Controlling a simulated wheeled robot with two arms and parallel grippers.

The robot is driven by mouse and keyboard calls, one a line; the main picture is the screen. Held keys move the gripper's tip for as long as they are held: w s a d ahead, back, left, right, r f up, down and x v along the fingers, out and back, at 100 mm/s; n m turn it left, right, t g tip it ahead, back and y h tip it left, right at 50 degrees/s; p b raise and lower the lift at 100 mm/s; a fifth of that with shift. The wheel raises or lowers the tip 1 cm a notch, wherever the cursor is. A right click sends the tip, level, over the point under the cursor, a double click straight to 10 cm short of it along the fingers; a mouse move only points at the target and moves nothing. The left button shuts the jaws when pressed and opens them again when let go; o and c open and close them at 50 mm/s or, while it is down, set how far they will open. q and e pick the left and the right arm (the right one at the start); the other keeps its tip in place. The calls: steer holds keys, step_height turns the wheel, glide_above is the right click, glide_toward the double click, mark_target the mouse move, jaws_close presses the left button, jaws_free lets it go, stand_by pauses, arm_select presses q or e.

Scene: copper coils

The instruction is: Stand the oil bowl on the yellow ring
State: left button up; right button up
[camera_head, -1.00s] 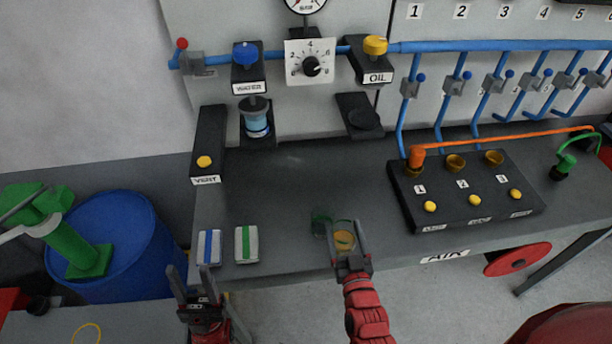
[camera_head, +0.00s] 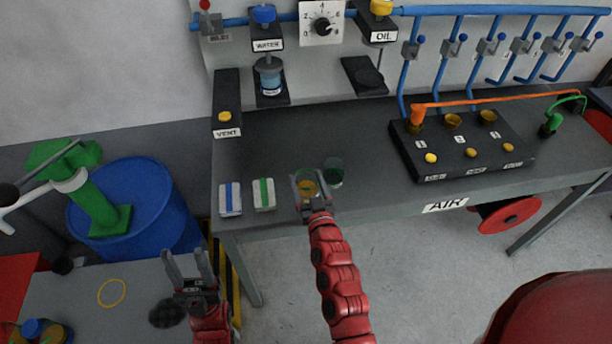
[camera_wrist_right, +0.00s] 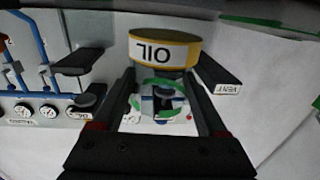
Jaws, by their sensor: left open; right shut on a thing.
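My right gripper (camera_head: 307,190) is shut on the oil bowl (camera_head: 306,181), an amber cup shown at the bench's front edge. In the right wrist view the bowl's yellow rim with an upside-down OIL label (camera_wrist_right: 163,48) sits between the fingers. The yellow ring (camera_head: 112,281) is a thin loop on the grey low table (camera_head: 85,276) at the lower left, with nothing on it. My left gripper (camera_head: 190,267) is open and empty, right of the ring. The bowl's underside is hidden in the head view.
A dark green cup (camera_head: 334,171) is just right of the bowl. Blue-striped (camera_head: 230,198) and green-striped (camera_head: 264,194) blocks lie on the bench (camera_head: 300,140) to its left. A blue drum (camera_head: 150,205) stands behind the low table. A dark round patch (camera_head: 167,313) shows right of the ring.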

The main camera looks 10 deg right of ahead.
mark_target(305, 181)
steer(key=w, duration=0.3)
steer(key=shift+f, duration=0.15)
steer(key=shift+w+p, duration=0.3)
steer(key=shift+p, duration=0.1)
step_height(305, 181, down, 3)
steer(key=shift+f+p, duration=0.1)
steer(key=shift+p, duration=0.4)
steer(key=shift+f, duration=0.15)
steer(key=shift+f, duration=0.1)
steer(key=shift+f+b, duration=0.2)
steer(key=shift+b, duration=0.1)
steer(key=o, duration=1.4)
steer(key=shift+r, duration=0.1)
